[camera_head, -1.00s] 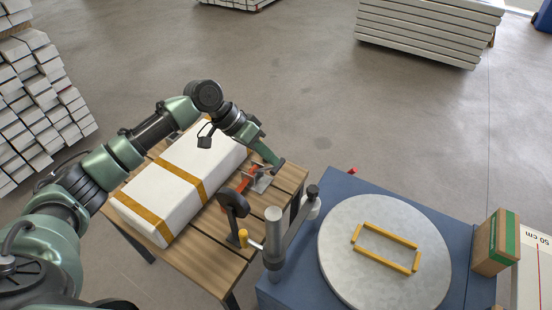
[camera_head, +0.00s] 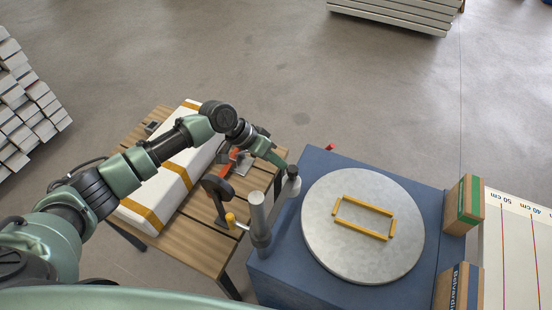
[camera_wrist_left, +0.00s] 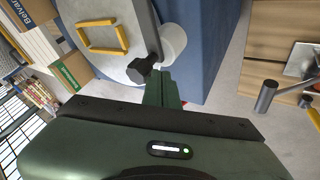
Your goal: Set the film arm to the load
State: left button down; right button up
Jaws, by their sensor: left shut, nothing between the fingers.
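The film arm is a dark bar (camera_head: 276,211) reaching from a grey post (camera_head: 257,213) towards the turntable's far left side. A black knob (camera_head: 293,170) tops its outer end, also seen in the left wrist view (camera_wrist_left: 140,70), beside a white roll (camera_wrist_left: 172,42). My left gripper (camera_head: 284,166) is shut and empty, just left of the knob. Its green fingers (camera_wrist_left: 164,88) are close to the knob and roll; I cannot tell whether they touch. A white package with yellow straps (camera_head: 147,200) lies on the wooden table. My right gripper is not in view.
The grey turntable (camera_head: 335,260), bearing a yellow rectangular outline (camera_head: 362,202), sits on a blue base (camera_head: 270,270). Cardboard boxes (camera_head: 465,205) and a marked white board (camera_head: 515,240) stand at right. Red and black tools (camera_head: 216,187) occupy the wooden table (camera_head: 190,240).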

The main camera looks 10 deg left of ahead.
pick_arm(q)
jog(key=s+d+m+g+b, duration=0.4)
jog(key=d+m, duration=0.3)
jog(key=d, duration=0.5)
jog(key=shift+d+m+g+b, duration=0.35)
jog(key=shift+m+g+b, duration=0.05)
jog(key=shift+b, duration=0.2)
jog(key=shift+s+d, duration=0.1)
jog(key=shift+s, duration=0.1)
jog(key=b+v, duration=0.2)
jog(key=v, duration=0.6)
jog(key=shift+w, duration=0.35)
